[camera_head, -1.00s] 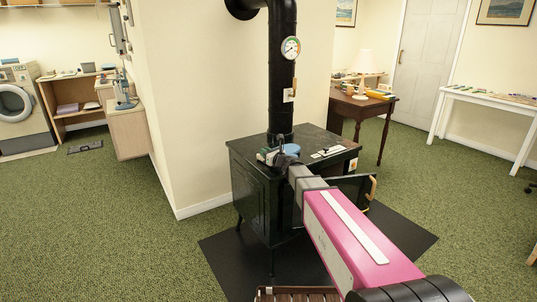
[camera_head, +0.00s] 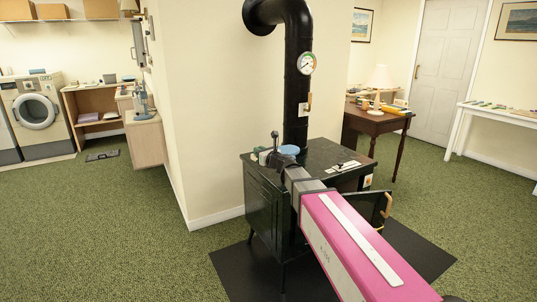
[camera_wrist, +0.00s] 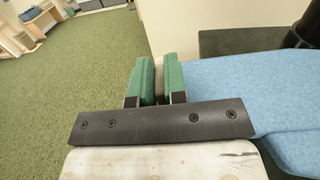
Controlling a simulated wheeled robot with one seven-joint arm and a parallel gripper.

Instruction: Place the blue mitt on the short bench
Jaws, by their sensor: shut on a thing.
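The blue mitt (camera_wrist: 235,88) fills the right side of the wrist view, close beside my gripper's fingers. In the head view, a blue patch of the mitt (camera_head: 289,150) shows next to my gripper (camera_head: 263,156), over the black stove's top. In the wrist view my gripper (camera_wrist: 159,82) has its green fingers nearly together on a narrow pale-brown strip, which seems to be part of the mitt. Whether the mitt touches the stove is unclear. I cannot make out the short bench in either current view.
The black stove (camera_head: 262,200) with its pipe (camera_head: 297,80) stands under my arm on a dark floor mat (camera_head: 235,275). A brown table (camera_head: 378,122) with a lamp and a white table (camera_head: 500,115) stand behind right.

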